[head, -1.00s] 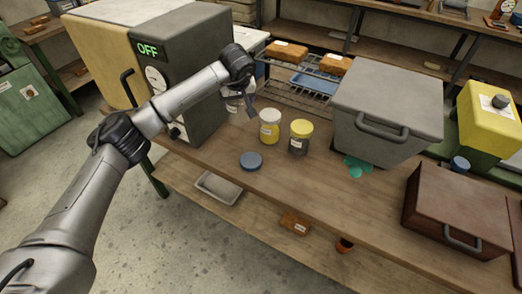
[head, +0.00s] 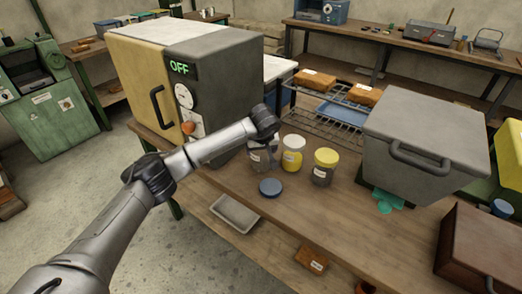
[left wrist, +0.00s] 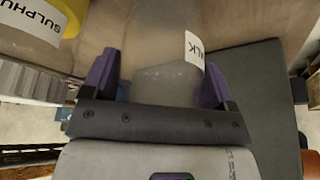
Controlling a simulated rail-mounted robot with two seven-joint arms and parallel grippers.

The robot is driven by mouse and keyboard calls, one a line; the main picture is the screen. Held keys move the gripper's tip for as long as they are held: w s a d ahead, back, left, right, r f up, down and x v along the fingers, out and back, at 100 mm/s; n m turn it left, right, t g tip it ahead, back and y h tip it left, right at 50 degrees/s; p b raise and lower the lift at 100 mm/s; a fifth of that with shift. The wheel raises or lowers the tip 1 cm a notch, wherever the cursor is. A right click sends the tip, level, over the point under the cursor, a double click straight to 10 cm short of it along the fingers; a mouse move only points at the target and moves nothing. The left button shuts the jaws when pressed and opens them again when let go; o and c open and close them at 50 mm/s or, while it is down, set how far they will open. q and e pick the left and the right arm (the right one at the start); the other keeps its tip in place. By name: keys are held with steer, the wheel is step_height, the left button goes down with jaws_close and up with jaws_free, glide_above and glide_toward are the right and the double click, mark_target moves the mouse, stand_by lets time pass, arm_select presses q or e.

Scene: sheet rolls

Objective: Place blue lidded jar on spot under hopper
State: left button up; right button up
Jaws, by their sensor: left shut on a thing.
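My left gripper (head: 265,138) is shut on a clear jar with grey contents (head: 259,158) on the bench. In the left wrist view, the gripper's purple fingers (left wrist: 157,80) stand on either side of this jar (left wrist: 165,50); its white label ends in "LK". No lid shows on it. A loose blue lid (head: 270,187) lies flat on the bench in front. A small blue-topped thing (head: 501,207) shows at the right edge, mostly hidden by boxes; it may be a blue lidded jar. A yellow housing (head: 514,135), perhaps the hopper, is cut off there. The spot is not identifiable.
A white-lidded yellow jar (head: 292,153) and a yellow-lidded dark jar (head: 325,167) stand close right of the held jar. An oven reading OFF (head: 205,90) stands left. A grey handled box (head: 425,125) and brown box (head: 480,250) crowd the right.

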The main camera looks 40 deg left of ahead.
stand_by(0.3)
arm_select(q)
steer(key=o, duration=1)
steer(key=shift+f, duration=0.1)
